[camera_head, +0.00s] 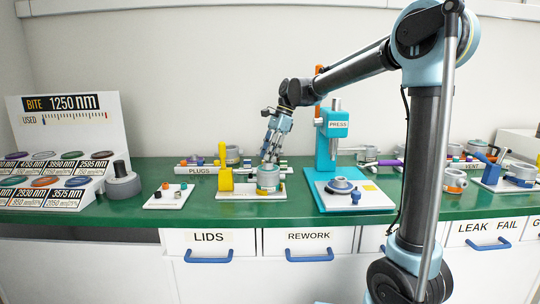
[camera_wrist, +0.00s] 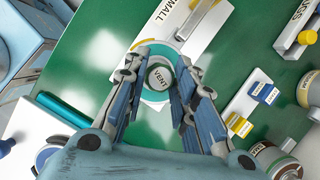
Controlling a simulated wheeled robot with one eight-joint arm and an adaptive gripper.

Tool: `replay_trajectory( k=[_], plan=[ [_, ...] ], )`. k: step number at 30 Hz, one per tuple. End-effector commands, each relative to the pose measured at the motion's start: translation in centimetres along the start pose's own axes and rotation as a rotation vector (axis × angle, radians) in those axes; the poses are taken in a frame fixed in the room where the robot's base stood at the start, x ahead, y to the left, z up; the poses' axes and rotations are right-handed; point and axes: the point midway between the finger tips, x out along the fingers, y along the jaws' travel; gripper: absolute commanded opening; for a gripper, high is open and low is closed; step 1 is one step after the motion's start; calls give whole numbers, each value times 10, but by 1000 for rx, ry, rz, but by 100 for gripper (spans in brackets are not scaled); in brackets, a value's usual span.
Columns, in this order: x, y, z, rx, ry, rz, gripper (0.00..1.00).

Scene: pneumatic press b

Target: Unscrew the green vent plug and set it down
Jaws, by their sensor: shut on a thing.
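The green vent plug (camera_wrist: 159,76) shows in the wrist view as a round top marked VENT with a green edge, seen between my fingers. It sits over a round grey-and-teal pot, which stands in the white fixture labelled SMALL (camera_wrist: 190,28). In the head view the pot (camera_head: 268,178) is on that fixture, beside a yellow block (camera_head: 226,180). My gripper (camera_head: 269,158) points down over the pot and is shut on the plug; its fingers (camera_wrist: 158,88) lie on both sides of it. In the head view the plug is hidden by the fingers.
The teal press (camera_head: 330,150) stands close on the right, its base bearing a blue-grey part. A small white tray (camera_head: 168,197) with plugs lies left, near a grey knobbed cylinder (camera_head: 122,183). The PLUGS rack (camera_head: 198,169) is behind. Green counter (camera_head: 140,222) is bare along the front.

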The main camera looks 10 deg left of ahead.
Motion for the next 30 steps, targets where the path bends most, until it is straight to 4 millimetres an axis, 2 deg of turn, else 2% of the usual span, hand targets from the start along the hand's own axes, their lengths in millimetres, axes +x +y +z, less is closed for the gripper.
replay_trajectory(
  k=[8,15,25,30],
  plan=[
    [0,-1,0,-10,0,2,12],
    [0,-2,0,-132,1,53,12],
    [0,-2,0,-156,1,62,12],
    [0,-3,0,-256,1,104,12]
  ],
)
